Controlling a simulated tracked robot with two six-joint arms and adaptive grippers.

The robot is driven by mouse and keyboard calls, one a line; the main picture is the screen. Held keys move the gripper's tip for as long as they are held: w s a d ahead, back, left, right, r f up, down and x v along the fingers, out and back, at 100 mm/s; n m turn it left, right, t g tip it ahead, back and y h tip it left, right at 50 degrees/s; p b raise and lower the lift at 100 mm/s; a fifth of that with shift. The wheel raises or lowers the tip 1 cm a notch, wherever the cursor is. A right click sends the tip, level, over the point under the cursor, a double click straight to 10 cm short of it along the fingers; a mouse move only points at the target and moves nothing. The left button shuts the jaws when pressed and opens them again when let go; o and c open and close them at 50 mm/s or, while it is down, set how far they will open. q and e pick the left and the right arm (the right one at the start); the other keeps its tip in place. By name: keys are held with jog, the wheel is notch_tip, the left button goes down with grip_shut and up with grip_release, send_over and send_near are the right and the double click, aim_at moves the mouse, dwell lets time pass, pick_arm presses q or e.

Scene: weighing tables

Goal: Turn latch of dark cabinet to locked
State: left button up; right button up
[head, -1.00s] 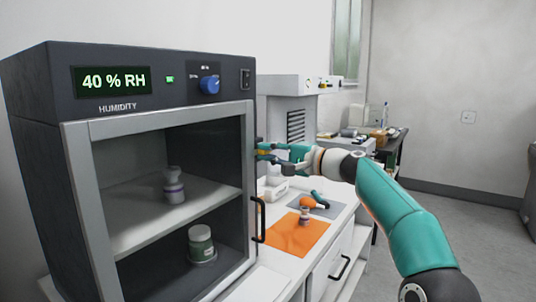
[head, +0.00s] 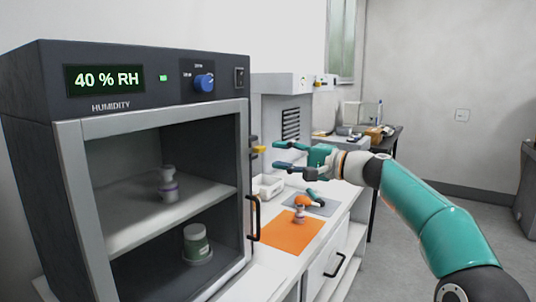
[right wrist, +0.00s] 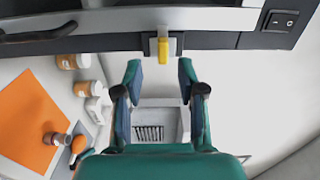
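The dark cabinet (head: 120,52) stands at the left in the head view, its silver-framed front (head: 243,150) flush with the body. The latch, with a yellow handle (head: 259,149), sits on the cabinet's right side near the front edge. In the right wrist view, the yellow handle (right wrist: 162,50) lies ahead, between the lines of my fingers. My right gripper (head: 277,156) is open and empty, just right of the latch and apart from it. Its spread fingers also show in the wrist view (right wrist: 157,76). I cannot tell whether the latch is locked. My left gripper is out of view.
A black door handle (head: 254,218) is below the latch. A vial (head: 169,185) and a jar (head: 196,243) stand inside the cabinet. Open floor lies right.

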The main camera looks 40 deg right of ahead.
jog(key=v, duration=0.6)
jog(key=shift+f, duration=0.1)
dwell(0.3)
